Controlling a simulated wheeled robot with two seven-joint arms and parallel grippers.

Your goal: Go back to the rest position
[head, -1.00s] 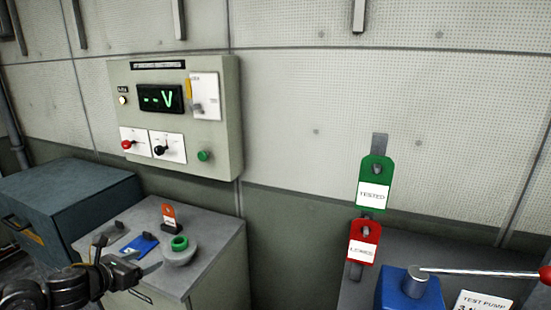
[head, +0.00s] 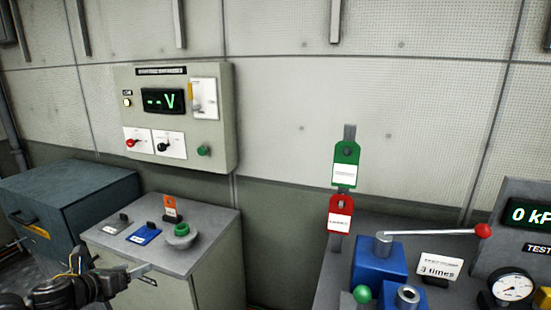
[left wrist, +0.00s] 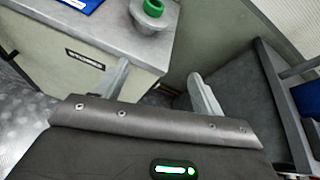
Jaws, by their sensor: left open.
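My left gripper (head: 142,271) is at the lower left of the head view, in front of the grey cabinet and level with its front edge. In the left wrist view its two fingers (left wrist: 160,88) are spread apart with nothing between them. The cabinet top (head: 205,235) holds a grey bowl-like piece (head: 183,242) with a green ring (head: 182,230); the gripper is apart from both. My right gripper does not show.
A blue tag (head: 144,235), a grey tag (head: 112,226) and an orange tag (head: 170,207) are on the cabinet. A voltage panel (head: 220,120) hangs above. A blue pump (head: 378,262) with a red-tipped lever and a gauge (head: 513,286) stand right. A blue-grey box (head: 85,190) stands left.

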